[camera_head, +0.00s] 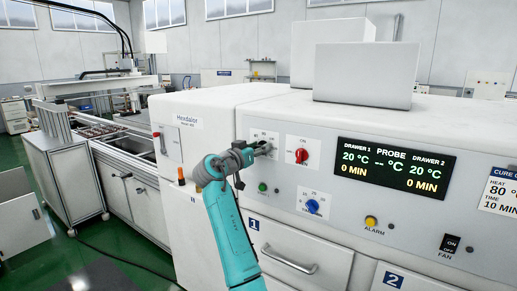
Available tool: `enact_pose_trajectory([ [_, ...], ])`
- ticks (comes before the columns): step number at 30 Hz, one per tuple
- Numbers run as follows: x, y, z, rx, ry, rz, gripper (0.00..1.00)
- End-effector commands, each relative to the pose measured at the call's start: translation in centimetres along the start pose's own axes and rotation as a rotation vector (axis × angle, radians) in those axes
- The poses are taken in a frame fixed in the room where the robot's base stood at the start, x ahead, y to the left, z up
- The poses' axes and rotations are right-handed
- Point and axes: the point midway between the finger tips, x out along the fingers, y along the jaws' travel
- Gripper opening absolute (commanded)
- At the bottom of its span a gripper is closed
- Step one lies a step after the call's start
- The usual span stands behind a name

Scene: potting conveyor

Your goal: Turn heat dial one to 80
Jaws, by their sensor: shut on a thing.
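My gripper (264,149) is at the front of the white oven-like machine, at the left white dial plate (257,134). It is shut on the dial there, which I take to be heat dial one. The gripper hides nearly all of this dial, so its pointer setting cannot be read. Small scale numbers show above the gripper. The display (393,168) reads 20 °C and 0 MIN for drawer 1, and the same for drawer 2. The probe shows dashes.
A red dial (301,156) sits just right of my gripper, and a blue dial (312,206) is below it. A green button (262,187) is under the gripper. An alarm button (371,221), fan switch (450,243) and drawer 1 handle (289,262) are nearby.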

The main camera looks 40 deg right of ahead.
Motion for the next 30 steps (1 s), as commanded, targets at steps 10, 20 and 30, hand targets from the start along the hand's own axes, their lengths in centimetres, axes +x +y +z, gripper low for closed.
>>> enact_pose_trajectory([
  [10,-0.01,-0.17,0.01,-0.278,0.000,0.000,0.09],
  [20,-0.02,-0.33,0.06,-0.592,0.000,-0.001,0.09],
  [30,-0.03,-0.47,0.18,-0.915,0.001,-0.001,0.09],
])
